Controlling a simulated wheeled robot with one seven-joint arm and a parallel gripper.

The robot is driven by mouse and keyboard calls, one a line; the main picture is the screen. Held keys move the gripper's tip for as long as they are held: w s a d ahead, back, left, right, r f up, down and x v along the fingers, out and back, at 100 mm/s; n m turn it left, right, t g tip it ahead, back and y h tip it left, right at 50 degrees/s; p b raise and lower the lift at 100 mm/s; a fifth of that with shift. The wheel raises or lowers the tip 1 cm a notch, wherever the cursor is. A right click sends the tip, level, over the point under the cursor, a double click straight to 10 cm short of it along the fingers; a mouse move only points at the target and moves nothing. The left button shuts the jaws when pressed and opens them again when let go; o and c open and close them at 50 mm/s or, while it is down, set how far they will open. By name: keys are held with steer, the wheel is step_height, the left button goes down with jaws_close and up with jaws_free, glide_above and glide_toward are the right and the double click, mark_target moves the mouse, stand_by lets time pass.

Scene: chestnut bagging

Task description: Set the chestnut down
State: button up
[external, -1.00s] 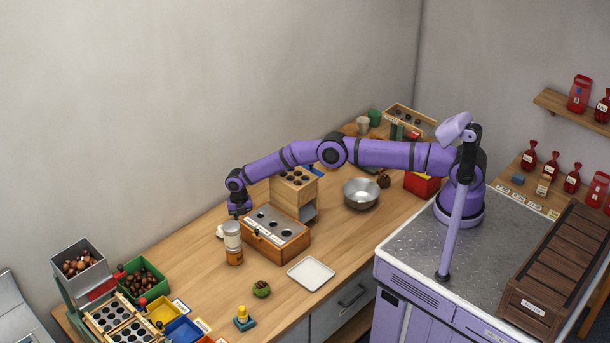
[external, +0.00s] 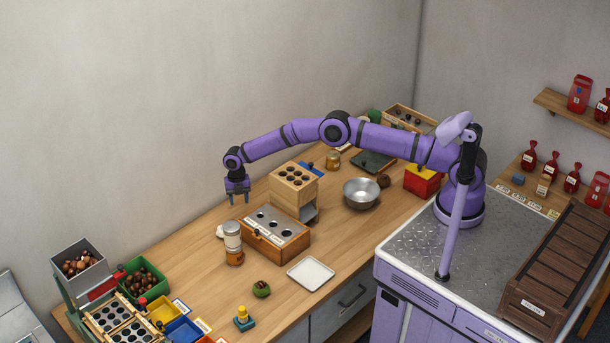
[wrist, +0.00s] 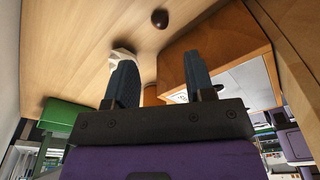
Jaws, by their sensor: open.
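A dark brown chestnut (wrist: 160,18) lies on the wooden table in the wrist view, out past my fingertips and touching neither. I cannot make it out in the external view. My gripper (external: 238,198) points down above the back of the table, left of the wooden block with holes (external: 294,180). In the wrist view my gripper (wrist: 158,62) has its two dark fingers wide apart with nothing between them.
An orange-brown wooden box with a holed top (external: 275,232) and a shaker-like jar (external: 233,240) stand in front of my gripper. A small white object (wrist: 122,55) lies near the left finger. A white tray (external: 311,273) and metal bowl (external: 361,194) stand further right.

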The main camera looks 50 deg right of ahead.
steer(key=shift+w+d+r, duration=0.1)
steer(key=shift+r, duration=1.25)
